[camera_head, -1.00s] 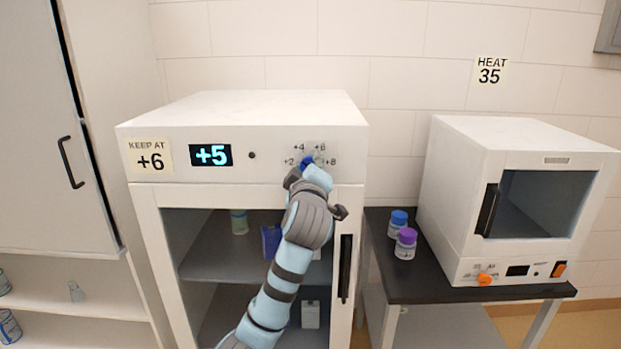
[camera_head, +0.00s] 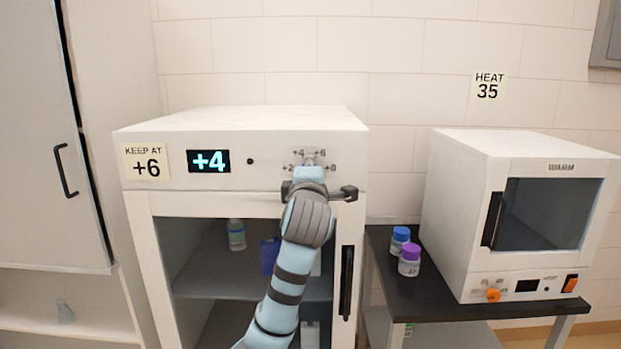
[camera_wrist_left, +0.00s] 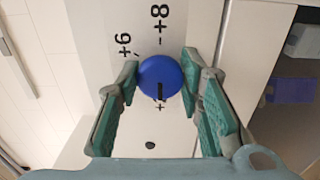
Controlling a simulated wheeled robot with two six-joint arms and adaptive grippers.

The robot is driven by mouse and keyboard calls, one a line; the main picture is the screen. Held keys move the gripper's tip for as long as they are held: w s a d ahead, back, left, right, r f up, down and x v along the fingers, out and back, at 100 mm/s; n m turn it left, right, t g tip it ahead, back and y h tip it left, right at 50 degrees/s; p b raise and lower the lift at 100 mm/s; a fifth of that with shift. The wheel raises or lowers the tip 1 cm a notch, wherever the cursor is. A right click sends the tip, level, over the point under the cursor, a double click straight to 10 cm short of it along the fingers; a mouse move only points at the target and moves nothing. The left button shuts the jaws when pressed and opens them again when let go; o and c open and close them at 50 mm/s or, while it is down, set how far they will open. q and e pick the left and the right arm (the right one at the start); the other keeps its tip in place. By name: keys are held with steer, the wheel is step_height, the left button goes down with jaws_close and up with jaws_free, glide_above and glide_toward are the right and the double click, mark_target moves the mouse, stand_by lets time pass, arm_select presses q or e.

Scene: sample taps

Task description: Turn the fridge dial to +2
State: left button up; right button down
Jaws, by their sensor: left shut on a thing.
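The fridge dial (camera_wrist_left: 160,74) is a round blue knob on the fridge's front panel, with a short dark mark on its face. Numbers +2, +4, +6 and +8 surround it. My left gripper (camera_wrist_left: 159,82) is shut on the dial, one green-padded finger on each side. In the head view the gripper (camera_head: 309,174) covers most of the dial. The fridge display (camera_head: 209,161) reads +4. A label (camera_head: 146,162) left of it says KEEP AT +6. My right gripper is not in view.
The fridge (camera_head: 240,121) has a glass door with a dark vertical handle (camera_head: 346,285) below the panel. A blue-capped bottle (camera_head: 399,241) and a purple-capped bottle (camera_head: 409,261) stand on the black table (camera_head: 440,306) beside a white warmer (camera_head: 470,210).

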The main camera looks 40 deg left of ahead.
arm_select(q)
steer(key=shift+f, duration=0.1)
stand_by(0.3)
steer(key=o, duration=1.1)
steer(key=shift+o, duration=0.2)
steer(key=v, duration=1.2)
